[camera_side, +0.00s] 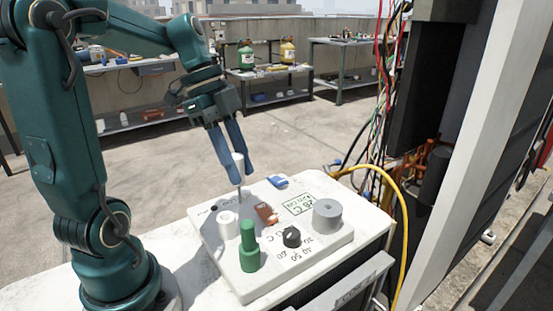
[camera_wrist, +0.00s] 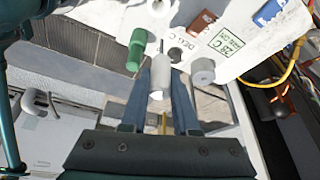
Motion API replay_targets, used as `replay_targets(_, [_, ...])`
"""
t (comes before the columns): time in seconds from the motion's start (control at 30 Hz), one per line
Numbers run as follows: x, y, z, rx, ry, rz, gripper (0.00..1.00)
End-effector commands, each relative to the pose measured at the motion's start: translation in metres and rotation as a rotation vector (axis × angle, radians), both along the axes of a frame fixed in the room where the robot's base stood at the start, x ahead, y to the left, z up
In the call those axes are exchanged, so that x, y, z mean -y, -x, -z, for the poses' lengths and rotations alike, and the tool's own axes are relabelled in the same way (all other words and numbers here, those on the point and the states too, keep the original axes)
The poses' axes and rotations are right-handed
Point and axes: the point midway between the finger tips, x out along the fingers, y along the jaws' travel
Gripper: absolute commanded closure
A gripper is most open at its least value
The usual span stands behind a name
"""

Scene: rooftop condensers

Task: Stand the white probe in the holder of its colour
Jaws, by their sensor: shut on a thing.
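My gripper (camera_side: 236,150), with blue fingers, is shut on the white probe (camera_side: 238,172). The probe hangs roughly upright, thin metal tip down, over the back part of the white board (camera_side: 222,262); whether the tip touches the board I cannot tell. The white holder (camera_side: 228,226), a short cylinder, stands on the board nearer the camera than the probe. In the wrist view the probe (camera_wrist: 157,84) shows between the fingers (camera_wrist: 168,85), and the white holder (camera_wrist: 158,6) is at the top edge.
A green holder with a green piece standing in it (camera_side: 249,246) is close to the white holder. A grey holder (camera_side: 327,214), black knob (camera_side: 291,237), brown piece (camera_side: 267,213) and blue piece (camera_side: 278,181) are also on the board. A yellow hose (camera_side: 402,215) runs along the right.

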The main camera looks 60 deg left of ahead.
Motion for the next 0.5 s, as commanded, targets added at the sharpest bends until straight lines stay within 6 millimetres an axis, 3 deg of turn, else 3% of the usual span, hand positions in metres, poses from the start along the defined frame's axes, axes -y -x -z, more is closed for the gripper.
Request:
replay_targets(0.17, [-0.015, 0.02, -0.003, 0.002, -0.001, -0.123, 1.0])
replay_targets(0.5, [-0.025, 0.022, 0.003, -0.001, 0.002, -0.177, 1.0])
